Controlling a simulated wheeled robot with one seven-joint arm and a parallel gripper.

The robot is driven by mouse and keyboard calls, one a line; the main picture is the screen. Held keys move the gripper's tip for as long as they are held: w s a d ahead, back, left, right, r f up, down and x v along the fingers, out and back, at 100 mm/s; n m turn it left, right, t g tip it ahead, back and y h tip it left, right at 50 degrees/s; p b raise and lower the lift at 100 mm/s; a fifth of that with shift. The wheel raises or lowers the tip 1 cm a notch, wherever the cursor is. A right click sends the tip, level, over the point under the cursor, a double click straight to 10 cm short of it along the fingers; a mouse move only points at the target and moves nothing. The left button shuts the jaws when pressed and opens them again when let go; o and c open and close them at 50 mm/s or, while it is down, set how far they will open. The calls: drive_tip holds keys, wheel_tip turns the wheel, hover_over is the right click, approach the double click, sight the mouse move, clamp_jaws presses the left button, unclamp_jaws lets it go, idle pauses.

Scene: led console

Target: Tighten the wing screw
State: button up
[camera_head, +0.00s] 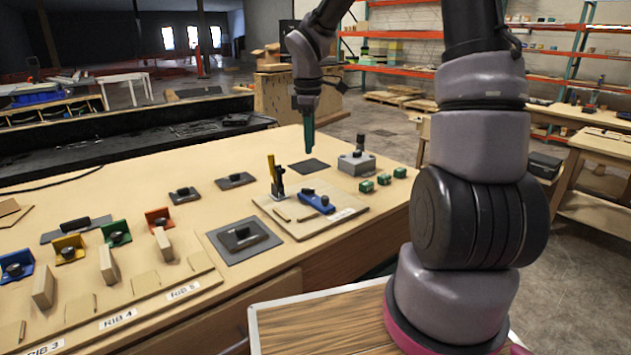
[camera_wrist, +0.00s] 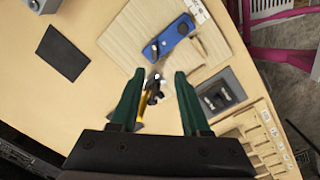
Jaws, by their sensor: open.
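The blue block (camera_head: 316,203) lies on a wooden board (camera_head: 290,226). A clamp with a yellow handle (camera_head: 272,166) stands upright on the board beside the block. My gripper (camera_head: 309,148) is open and empty, pointing down above the table. In the wrist view its green fingers (camera_wrist: 159,74) frame the clamp below, with no contact visible.
A grey box with a black knob (camera_head: 357,163) and several small green blocks (camera_head: 383,179) stand at the right. A dark flat square (camera_head: 309,166) lies behind the board. Coloured brackets and rib slots fill the left.

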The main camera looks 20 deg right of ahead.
sight(308, 189)
drive_tip(key=shift+n, duration=0.9)
drive_tip(key=f, duration=0.4)
drive_tip(key=w+f, duration=0.1)
drive_tip(key=f, duration=0.4)
drive_tip(key=w+f, duration=0.1)
drive_tip(key=f, duration=0.3)
drive_tip(key=shift+a+f, duration=0.1)
drive_tip(key=shift+f, duration=0.2)
drive_tip(key=shift+c, duration=0.3)
clamp_jaws()
